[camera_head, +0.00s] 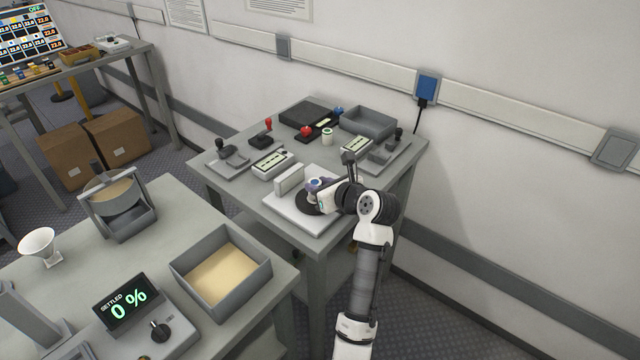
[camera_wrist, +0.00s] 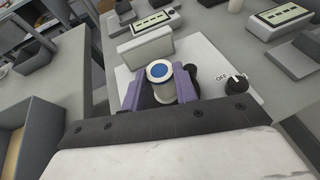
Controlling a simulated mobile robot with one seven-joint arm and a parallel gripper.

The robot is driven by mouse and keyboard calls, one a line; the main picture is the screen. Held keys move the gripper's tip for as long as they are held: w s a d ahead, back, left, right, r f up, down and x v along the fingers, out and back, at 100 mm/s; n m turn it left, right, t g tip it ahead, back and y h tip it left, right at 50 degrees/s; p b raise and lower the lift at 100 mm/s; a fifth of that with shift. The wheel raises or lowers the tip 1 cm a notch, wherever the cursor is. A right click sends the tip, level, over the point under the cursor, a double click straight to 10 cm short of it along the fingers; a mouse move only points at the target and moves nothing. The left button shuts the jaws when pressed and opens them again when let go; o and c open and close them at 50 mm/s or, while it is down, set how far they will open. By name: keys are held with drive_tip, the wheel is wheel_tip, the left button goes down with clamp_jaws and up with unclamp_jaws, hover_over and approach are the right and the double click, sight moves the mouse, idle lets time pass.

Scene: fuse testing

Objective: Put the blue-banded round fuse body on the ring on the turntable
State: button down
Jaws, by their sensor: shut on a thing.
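The blue-banded round fuse body (camera_wrist: 159,72) is a white cylinder with a blue centre on its top, upright between the purple fingers of my gripper (camera_wrist: 163,88). My gripper is shut on it. In the head view my gripper (camera_head: 316,186) is over the dark round turntable (camera_head: 307,204), which sits on a white base (camera_head: 285,213). The ring on the turntable is hidden by my gripper and the fuse body. I cannot tell whether the fuse body touches it.
A pale upright block (camera_head: 289,179) stands close behind the turntable. A black knob marked OFF (camera_wrist: 237,83) is on the base. Another round body (camera_head: 327,137), a grey tray (camera_head: 368,122) and meters (camera_head: 272,163) stand farther back. The table's front edge is close.

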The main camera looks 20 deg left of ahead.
drive_tip(key=shift+f, duration=0.25)
drive_tip(key=c, duration=1)
unclamp_jaws()
drive_tip(key=shift+r, duration=0.1)
